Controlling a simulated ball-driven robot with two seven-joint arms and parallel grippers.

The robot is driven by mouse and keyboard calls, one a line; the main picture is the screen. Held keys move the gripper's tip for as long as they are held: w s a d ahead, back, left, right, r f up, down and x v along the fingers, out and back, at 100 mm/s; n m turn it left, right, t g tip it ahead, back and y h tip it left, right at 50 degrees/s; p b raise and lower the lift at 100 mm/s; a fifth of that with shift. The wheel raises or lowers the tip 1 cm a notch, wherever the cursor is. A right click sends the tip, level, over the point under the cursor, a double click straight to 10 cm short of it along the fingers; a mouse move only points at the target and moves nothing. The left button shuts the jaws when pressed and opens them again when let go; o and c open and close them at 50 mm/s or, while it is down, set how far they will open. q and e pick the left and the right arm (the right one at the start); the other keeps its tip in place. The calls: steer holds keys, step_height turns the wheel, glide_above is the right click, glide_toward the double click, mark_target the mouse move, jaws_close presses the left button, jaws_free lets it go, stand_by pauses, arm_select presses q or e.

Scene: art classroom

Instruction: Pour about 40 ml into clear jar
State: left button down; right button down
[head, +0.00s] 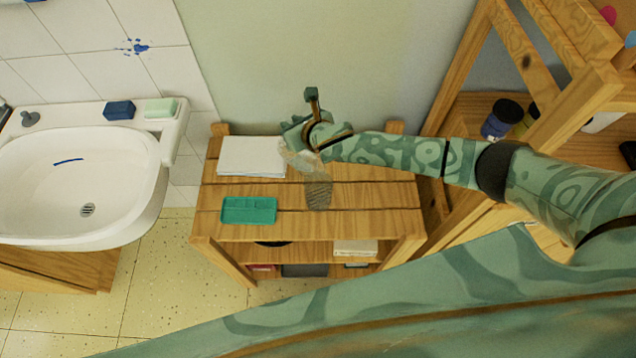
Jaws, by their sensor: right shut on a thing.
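The clear jar (318,192) stands upright on the small wooden table, right of its middle; it is see-through and its contents are hard to tell. My right gripper (304,138) is above the back of the table, shut on a pale see-through vessel (297,158). The vessel is tilted, with its lower end close to the jar's top in the picture. I cannot tell whether they touch or whether liquid is flowing. The hand hides part of the vessel. My left gripper is not in view.
The wooden table (375,196) also bears a white paper stack (250,157) and a green tray (249,210), both left of the jar. A sink (120,190) is at the left, a wooden rack (465,50) at the right. The table's right part is clear.

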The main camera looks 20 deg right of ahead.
steer(key=shift+s+d+r+t+b, duration=0.2)
steer(key=shift+s+r+t+b, duration=0.25)
steer(key=shift+b, duration=0.95)
steer(key=shift+r, duration=0.1)
steer(key=shift+w+a+r, duration=0.1)
steer(key=shift+w+a, duration=0.05)
steer(key=shift+w+a, duration=0.15)
steer(key=shift+w, duration=0.1)
steer(key=shift+w+a+t+b, duration=0.1)
steer(key=shift+w+t+b, duration=0.15)
steer(key=shift+b, duration=0.05)
steer(key=shift+w+y+b, duration=0.15)
steer(key=shift+y+b, duration=0.15)
steer(key=shift+b, duration=0.1)
